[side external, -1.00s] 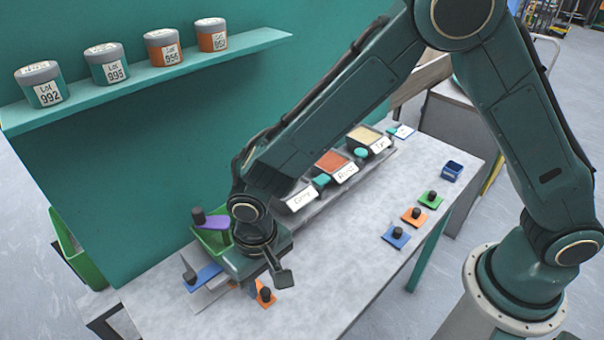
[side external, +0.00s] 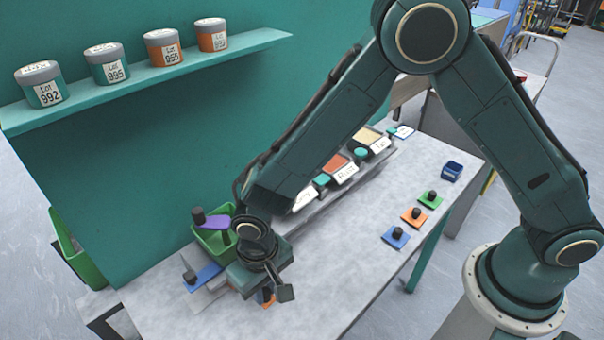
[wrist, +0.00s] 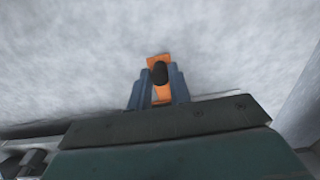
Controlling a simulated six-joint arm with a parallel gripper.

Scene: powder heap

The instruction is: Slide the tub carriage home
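A green tub (side external: 213,240) stands at the left end of the table, with a purple tab (side external: 216,222) and black knob at its rim. A blue tab (side external: 206,275) with a black knob lies just in front of it. An orange tab (wrist: 155,60) with a black knob (wrist: 159,74) shows in the wrist view; in the side view my gripper mostly hides it. My gripper (wrist: 160,84) points down over this tab. Its blue fingers stand apart, one on each side of the knob, with orange showing between them. Contact with the knob is not clear.
Trays of powder (side external: 336,163) with white labels stand along the wall. Labelled jars stand on the wall shelf (side external: 150,78). The middle of the table is clear.

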